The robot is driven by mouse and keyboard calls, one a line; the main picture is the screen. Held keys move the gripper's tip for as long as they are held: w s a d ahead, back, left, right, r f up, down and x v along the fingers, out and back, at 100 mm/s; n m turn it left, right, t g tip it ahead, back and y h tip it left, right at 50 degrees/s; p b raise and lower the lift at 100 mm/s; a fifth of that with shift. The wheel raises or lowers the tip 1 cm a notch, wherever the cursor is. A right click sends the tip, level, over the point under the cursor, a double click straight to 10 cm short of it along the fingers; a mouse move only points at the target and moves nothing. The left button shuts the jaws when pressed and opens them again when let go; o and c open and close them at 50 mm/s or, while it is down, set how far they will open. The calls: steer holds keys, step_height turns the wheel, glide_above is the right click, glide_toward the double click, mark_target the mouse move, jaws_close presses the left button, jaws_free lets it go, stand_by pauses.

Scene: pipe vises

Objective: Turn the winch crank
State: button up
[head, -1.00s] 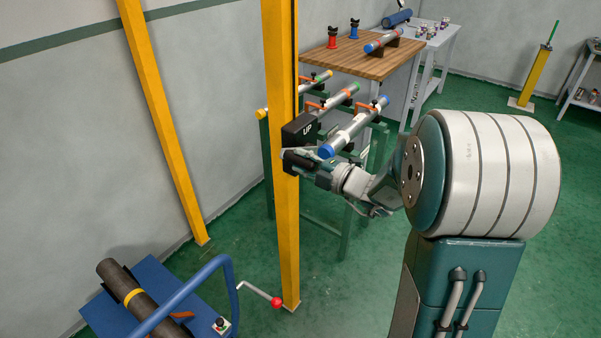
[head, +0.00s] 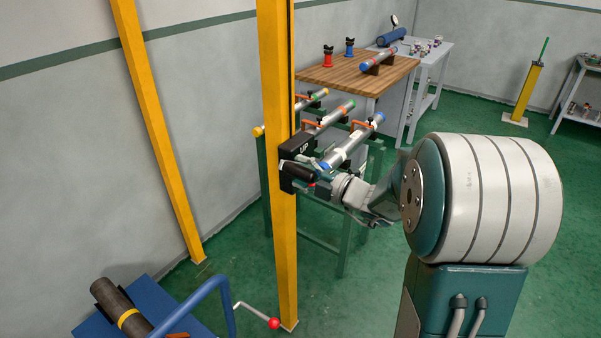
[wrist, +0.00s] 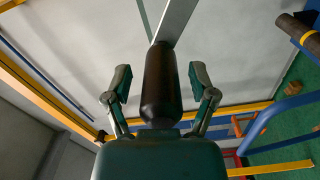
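The winch is a black box (head: 298,147) marked "UP" on the yellow post. The winch crank has a flat metal arm (wrist: 174,22) and a dark, rounded handle (wrist: 162,88), seen in the wrist view. The handle also shows as a black grip (head: 297,170) in the head view, just below the "UP" label. My gripper (wrist: 160,84) is open, with one finger on each side of the handle. Gaps show between the handle and both fingers. In the head view my gripper (head: 314,178) is small and partly hidden at the post.
A green rack with several pipes (head: 345,145) stands close behind my gripper. A blue cart (head: 95,329) with a dark pipe and a red-knobbed crank (head: 274,322) is at the lower left. A second yellow post (head: 160,130) leans in view at left. A wooden table (head: 345,77) is behind.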

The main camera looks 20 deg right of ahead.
steer(key=v, duration=1.2)
steer(key=shift+f, duration=0.1)
